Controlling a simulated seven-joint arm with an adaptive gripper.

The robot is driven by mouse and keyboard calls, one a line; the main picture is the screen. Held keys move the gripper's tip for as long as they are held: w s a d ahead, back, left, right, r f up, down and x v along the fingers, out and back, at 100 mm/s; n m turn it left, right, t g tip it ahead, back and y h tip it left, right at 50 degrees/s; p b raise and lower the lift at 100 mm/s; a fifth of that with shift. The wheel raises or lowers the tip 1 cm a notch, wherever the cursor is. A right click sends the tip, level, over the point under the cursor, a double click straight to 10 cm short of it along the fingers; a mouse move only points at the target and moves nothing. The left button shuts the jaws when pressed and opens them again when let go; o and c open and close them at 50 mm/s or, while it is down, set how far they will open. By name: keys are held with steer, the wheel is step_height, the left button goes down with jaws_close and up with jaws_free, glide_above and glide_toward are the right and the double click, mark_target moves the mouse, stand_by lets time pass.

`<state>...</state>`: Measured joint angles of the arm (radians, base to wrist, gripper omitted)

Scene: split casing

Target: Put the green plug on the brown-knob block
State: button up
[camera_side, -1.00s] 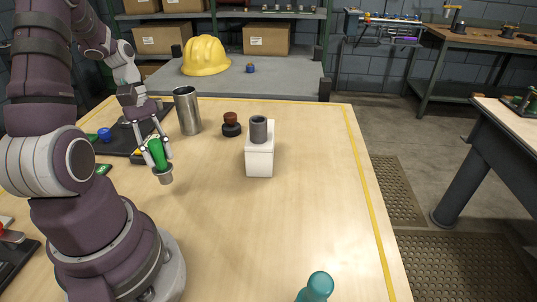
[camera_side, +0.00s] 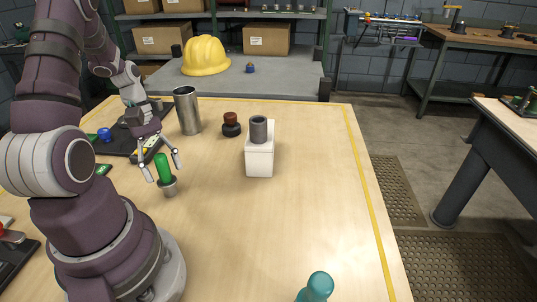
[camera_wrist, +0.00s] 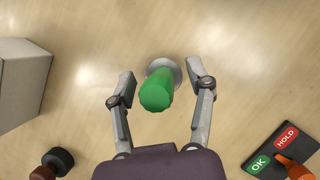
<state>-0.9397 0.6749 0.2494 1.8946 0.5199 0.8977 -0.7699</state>
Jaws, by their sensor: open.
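The green plug (camera_side: 163,167) has a green cylindrical body and a grey metal base (camera_side: 169,188). It looks roughly upright, leaning slightly, low over the bare table left of centre. I cannot tell whether its base touches the table. My gripper (camera_side: 162,170) is open, with its fingers apart on either side of the plug and not touching it. In the wrist view the green plug (camera_wrist: 157,94) shows between the spread fingers of my gripper (camera_wrist: 166,83). The brown knob (camera_side: 231,118) sits on a round black block (camera_side: 231,130) farther back; it also shows in the wrist view (camera_wrist: 43,172).
A white block (camera_side: 259,160) with a grey cylinder (camera_side: 259,130) on top stands right of the brown knob. A metal cup (camera_side: 187,112) stands behind left. An OK/HOLD panel (camera_wrist: 283,145) lies close by. A teal object (camera_side: 318,287) is at the front. The right of the table is clear.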

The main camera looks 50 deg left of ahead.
steer(key=v, duration=0.7)
steer(key=w+d+r+m+t+y, duration=0.1)
steer(key=w+d+r+m+y, duration=0.2)
steer(key=w+d+r+m, duration=0.45)
steer(key=s+d+r+m+t+y, duration=0.1)
steer(key=s+d+m+t, duration=0.3)
steer(key=d+m, duration=0.6)
steer(key=shift+r+t+y, duration=0.3)
steer(key=shift+r, duration=0.1)
steer(key=shift+o, duration=0.3)
steer(key=shift+d+m, duration=0.1)
steer(key=shift+m, duration=0.15)
